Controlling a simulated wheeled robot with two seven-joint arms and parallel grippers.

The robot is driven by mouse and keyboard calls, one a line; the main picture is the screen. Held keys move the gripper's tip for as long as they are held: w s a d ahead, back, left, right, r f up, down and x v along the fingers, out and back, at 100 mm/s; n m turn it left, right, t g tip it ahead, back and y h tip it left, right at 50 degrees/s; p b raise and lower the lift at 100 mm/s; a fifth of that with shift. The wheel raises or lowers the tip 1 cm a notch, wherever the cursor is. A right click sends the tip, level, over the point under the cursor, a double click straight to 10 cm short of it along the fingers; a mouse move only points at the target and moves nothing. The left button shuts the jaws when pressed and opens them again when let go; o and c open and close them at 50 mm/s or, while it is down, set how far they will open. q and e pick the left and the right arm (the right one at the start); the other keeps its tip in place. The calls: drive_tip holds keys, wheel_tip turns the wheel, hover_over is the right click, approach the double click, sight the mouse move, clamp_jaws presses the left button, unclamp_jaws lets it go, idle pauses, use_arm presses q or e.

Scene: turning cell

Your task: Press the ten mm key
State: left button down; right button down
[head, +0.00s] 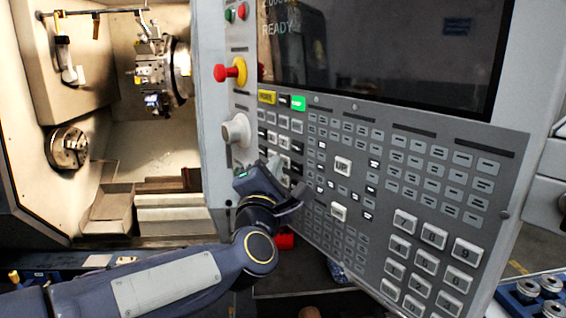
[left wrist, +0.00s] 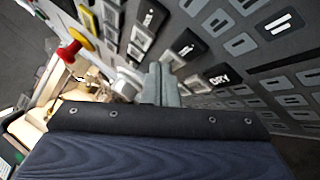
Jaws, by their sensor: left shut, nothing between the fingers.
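The control panel (head: 385,130) of the lathe carries rows of keys. My left gripper (head: 274,163) is in front of the key block at the panel's left side, just right of the round grey knob (head: 236,130). Its fingers are shut and empty; in the left wrist view the fingers (left wrist: 161,84) point at the panel among the keys. I cannot tell whether the tips touch a key. The labels there are too small or hidden to pick out the ten mm key. A key marked DRY (left wrist: 220,78) shows right of the fingers. My right gripper is not in view.
A red emergency button on a yellow base (head: 231,71) sticks out above the knob; it also shows in the left wrist view (left wrist: 77,40). The screen (head: 375,45) reads READY. The open machine bay with its chuck (head: 68,148) lies left. A blue tray (head: 535,300) stands lower right.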

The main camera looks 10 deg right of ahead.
use_arm(q)
drive_tip(key=shift+s+a+b, duration=0.35)
drive_tip(key=shift+a+b, duration=0.1)
drive_tip(key=shift+a, duration=0.15)
drive_tip(key=shift+a, duration=0.1)
drive_tip(key=shift+s+a+b, duration=0.35)
drive_tip(key=shift+s+a, duration=0.05)
drive_tip(key=shift+a, duration=0.3)
drive_tip(key=shift+s+a+b, duration=0.4)
drive_tip(key=shift+s+a, duration=0.05)
drive_tip(key=shift+a, duration=0.2)
drive_tip(key=shift+s+a+b, duration=0.35)
drive_tip(key=shift+s+a, duration=0.05)
drive_tip(key=shift+a, duration=0.3)
drive_tip(key=s+a+f+m+g+h, duration=0.2)
drive_tip(key=s+a+f+m+g, duration=0.4)
drive_tip(key=s+a+f+m, duration=0.5)
drive_tip(key=s+a+f+m+g+y, duration=0.2)
drive_tip(key=s+a+f+m+g, duration=0.2)
drive_tip(key=s+f, duration=0.4)
drive_tip(key=s+a+f+m+g+y+p, duration=0.1)
drive_tip(key=s+a+f+m+g, duration=0.3)
drive_tip(key=s+f, duration=0.5)
wheel_tip(320, 180, down, 3)
drive_tip(key=shift+a+f+m+y, duration=0.1)
drive_tip(key=shift+a+m+y, duration=0.1)
drive_tip(key=shift+m+y, duration=0.15)
